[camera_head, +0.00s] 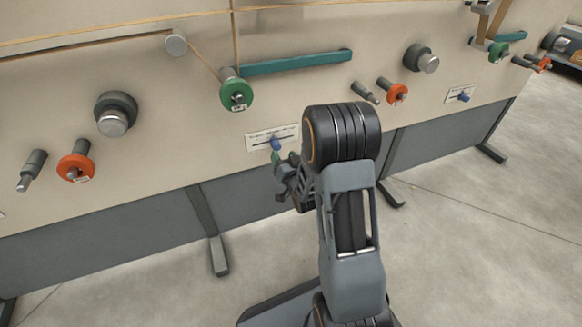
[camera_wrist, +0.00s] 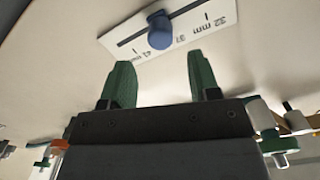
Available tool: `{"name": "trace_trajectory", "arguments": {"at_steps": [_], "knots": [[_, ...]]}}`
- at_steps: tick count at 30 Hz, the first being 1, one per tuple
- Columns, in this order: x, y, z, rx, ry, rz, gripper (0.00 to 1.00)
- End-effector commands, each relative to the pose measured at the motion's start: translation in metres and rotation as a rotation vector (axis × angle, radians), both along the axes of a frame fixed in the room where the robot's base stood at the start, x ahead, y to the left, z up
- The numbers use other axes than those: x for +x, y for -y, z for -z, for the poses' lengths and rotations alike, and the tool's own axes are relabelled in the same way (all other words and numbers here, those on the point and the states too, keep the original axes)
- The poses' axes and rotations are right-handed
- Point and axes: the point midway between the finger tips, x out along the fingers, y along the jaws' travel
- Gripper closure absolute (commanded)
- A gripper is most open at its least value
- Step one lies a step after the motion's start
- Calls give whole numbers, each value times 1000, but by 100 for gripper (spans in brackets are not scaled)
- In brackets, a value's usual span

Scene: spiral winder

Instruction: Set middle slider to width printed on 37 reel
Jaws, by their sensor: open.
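The middle slider's white scale plate (camera_head: 258,140) is on the beige panel, with a blue knob (camera_head: 276,144) on its dark slot. In the wrist view the blue knob (camera_wrist: 160,30) stands around the middle of the plate (camera_wrist: 190,22). The plate appears rotated; "32 mm" reads at one end, and smaller marks near the knob and at the other end are hard to read. My gripper (camera_wrist: 160,80) is open and empty, its green fingers apart, the knob beyond their tips and between them sideways. In the head view my gripper (camera_head: 277,160) is just below the knob.
A green reel (camera_head: 237,95) with a small label hangs above the slider; orange reels (camera_head: 76,168) (camera_head: 397,93) sit left and right. Their labels are too small to read. A teal bar (camera_head: 295,62) and grey knobs (camera_head: 115,113) project from the panel. Another slider (camera_head: 463,96) is at right.

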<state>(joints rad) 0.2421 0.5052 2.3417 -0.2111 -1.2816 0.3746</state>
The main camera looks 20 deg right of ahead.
Motion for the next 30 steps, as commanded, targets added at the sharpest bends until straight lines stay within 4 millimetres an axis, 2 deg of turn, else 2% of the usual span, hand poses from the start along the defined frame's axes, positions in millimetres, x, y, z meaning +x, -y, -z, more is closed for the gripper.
{"name": "trace_trajectory", "arguments": {"at_steps": [1,6,12,18,30], "knots": [[-11,0,-2,0,-3,1,44],[-41,-1,-2,0,-2,2,44],[-63,-2,-1,0,-1,0,44],[-70,-3,0,-1,1,0,44],[-70,-3,0,0,0,-1,44]]}}
